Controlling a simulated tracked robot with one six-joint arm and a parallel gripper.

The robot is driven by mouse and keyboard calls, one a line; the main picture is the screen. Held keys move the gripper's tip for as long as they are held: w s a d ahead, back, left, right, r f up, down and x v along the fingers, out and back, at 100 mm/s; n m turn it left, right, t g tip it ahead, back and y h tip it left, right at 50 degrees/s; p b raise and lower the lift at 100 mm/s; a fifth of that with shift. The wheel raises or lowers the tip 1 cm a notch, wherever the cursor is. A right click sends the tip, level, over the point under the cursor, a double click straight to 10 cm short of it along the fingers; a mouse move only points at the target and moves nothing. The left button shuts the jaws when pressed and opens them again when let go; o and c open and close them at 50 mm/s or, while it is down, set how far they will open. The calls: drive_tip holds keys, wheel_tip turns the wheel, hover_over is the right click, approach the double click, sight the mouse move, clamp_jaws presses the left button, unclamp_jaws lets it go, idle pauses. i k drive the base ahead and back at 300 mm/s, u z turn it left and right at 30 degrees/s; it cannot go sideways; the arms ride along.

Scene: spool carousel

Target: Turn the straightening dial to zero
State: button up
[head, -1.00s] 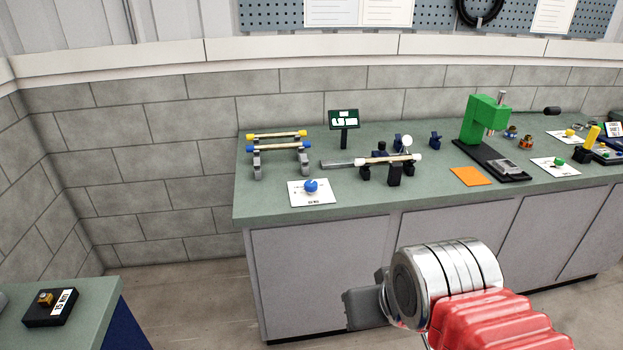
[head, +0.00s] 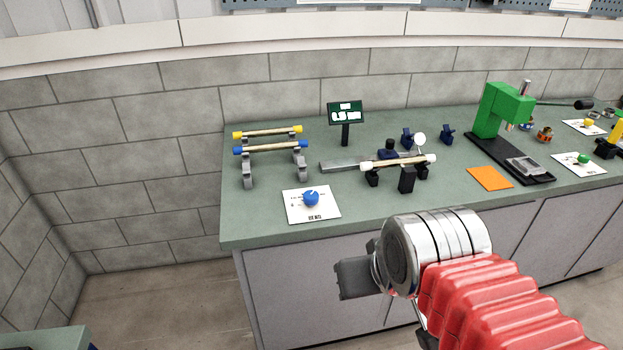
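A blue knob (head: 311,199) sits on a white card (head: 325,213) near the front left edge of the green bench; it looks like the straightening dial. The card's print and the knob's setting are too small to read. A small display on a post (head: 346,113) stands behind it, its digits not legible. My gripper (head: 355,279) shows as a dark block at the end of my silver and red arm, in front of the bench and below its top. It is apart from the knob. Its fingers cannot be made out.
A rod with white ends (head: 398,162) lies on dark supports right of the knob. Yellow-ended (head: 268,131) and blue-ended (head: 270,148) rods rest on a grey rack. A green press (head: 501,110) and orange sheet (head: 490,178) are farther right. Bench top (head: 265,217) around the card is clear.

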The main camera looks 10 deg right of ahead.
sight(310, 197)
drive_tip(key=u, duration=0.05)
drive_tip(key=i, duration=1)
